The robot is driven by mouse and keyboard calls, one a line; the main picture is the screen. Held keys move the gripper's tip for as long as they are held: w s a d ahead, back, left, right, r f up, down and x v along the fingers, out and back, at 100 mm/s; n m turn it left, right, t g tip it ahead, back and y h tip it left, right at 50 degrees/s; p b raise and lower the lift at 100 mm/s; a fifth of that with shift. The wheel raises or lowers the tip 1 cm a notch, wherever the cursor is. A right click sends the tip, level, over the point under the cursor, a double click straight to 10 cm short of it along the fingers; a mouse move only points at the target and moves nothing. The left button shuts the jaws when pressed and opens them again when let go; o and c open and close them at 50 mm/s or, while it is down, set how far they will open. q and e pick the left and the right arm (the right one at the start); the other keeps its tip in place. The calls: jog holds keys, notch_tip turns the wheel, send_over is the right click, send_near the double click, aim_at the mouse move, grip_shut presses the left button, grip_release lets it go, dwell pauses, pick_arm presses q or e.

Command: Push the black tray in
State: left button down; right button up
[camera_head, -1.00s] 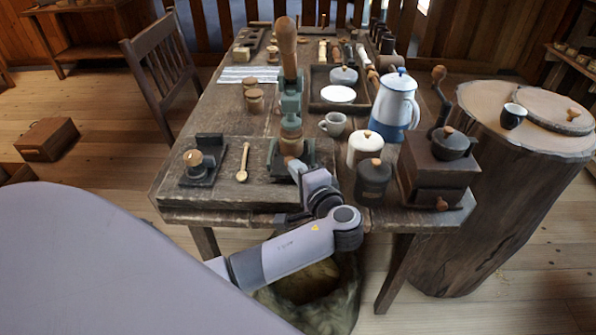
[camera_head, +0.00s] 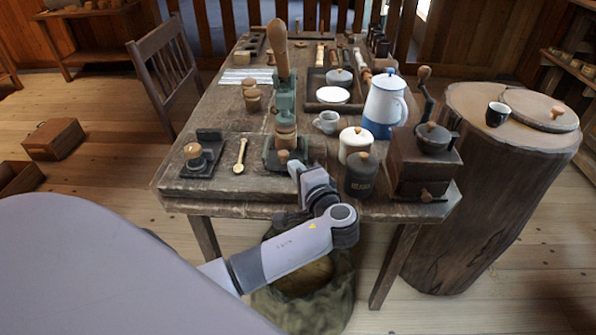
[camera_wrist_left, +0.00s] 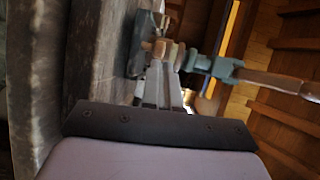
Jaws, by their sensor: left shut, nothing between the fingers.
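A green lever press (camera_head: 285,110) with a wooden handle stands near the table's front edge. A dark, flat part (camera_head: 270,160) lies at its foot, partly hidden by my gripper; I cannot tell whether this is the black tray or the press's base. My left gripper (camera_head: 293,168) is shut and empty, at the front of the press's foot. In the left wrist view, the shut fingers (camera_wrist_left: 160,72) point at the press (camera_wrist_left: 205,63), close to its foot; contact cannot be told. My right gripper is not in view.
A dark stand (camera_head: 205,170) with a wooden-knobbed piece and a spoon (camera_head: 241,157) lie left of the press. A white jar (camera_head: 354,146), a dark canister (camera_head: 361,178) and a grinder (camera_head: 422,165) stand to the right. A sack (camera_head: 318,300) sits below the table's front edge.

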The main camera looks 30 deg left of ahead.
pick_arm(q)
jog(key=v, duration=1)
jog(key=s+d+f+m+h+p, duration=0.1)
jog(key=s+f+h, duration=0.2)
jog(key=f+h, duration=0.35)
jog(key=s+d+f+m+h+p, duration=0.1)
jog(key=s+d+f+h, duration=0.2)
jog(key=f, duration=0.6)
jog(key=s+n+t+h+p, duration=0.1)
jog(key=s+n+t+h, duration=0.1)
jog(key=s+n+h, duration=0.4)
jog(key=s, duration=0.5)
jog(key=shift+a+r+p, duration=0.2)
jog(key=shift+a+p, duration=0.1)
jog(key=shift+a+h, duration=0.1)
jog(key=shift+h, duration=0.15)
